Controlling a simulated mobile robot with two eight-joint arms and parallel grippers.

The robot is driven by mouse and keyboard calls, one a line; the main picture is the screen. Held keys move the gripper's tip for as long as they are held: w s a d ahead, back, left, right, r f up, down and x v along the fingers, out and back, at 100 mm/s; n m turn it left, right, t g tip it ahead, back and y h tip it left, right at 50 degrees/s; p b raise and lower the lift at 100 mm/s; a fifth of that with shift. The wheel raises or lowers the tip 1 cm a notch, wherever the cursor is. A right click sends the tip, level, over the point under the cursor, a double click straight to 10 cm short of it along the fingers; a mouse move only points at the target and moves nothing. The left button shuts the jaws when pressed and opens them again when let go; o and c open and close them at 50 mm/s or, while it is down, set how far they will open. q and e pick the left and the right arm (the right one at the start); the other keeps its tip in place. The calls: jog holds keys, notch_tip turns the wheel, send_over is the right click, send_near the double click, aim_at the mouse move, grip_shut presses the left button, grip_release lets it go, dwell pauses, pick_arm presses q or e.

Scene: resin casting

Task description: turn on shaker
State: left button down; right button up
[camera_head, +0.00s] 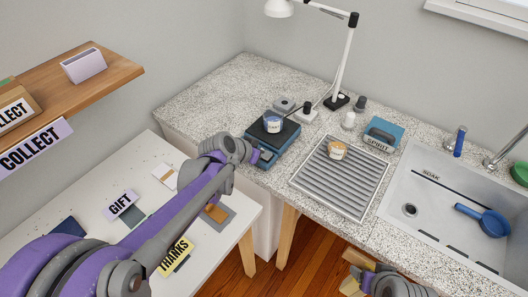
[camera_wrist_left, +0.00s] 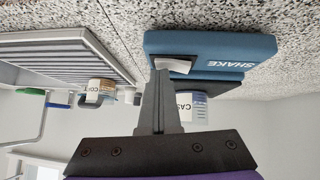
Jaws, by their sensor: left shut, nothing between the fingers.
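The shaker (camera_head: 281,149) is a blue box with a black top plate, on the speckled counter. A jar with a white label and blue contents (camera_head: 272,122) stands on its plate. In the left wrist view, which looks upside down, the shaker (camera_wrist_left: 215,48) shows the word SHAKE and a light grey switch-like tab (camera_wrist_left: 176,64) on its front. My left gripper (camera_head: 257,155) is shut and empty at the shaker's front left. Its fingertips (camera_wrist_left: 160,75) are right at the tab; I cannot tell whether they touch it.
A ridged tray (camera_head: 345,188) with a tan-topped jar (camera_head: 337,149) is right of the shaker. A blue SPIRIT box (camera_head: 383,135), a lamp (camera_head: 341,70) and small bottles stand behind. The sink (camera_head: 430,195) is at the right. A white table (camera_head: 110,165) with cards lies under my left arm.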

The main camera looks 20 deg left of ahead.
pick_arm(q)
jog(key=shift+s, duration=0.1)
jog(key=shift+a, duration=0.1)
jog(key=shift+w+a+r, duration=0.2)
jog(key=shift+w+a, duration=0.2)
jog(key=shift+a, duration=0.25)
jog(key=shift+r+p, duration=0.1)
jog(key=shift+p, duration=0.25)
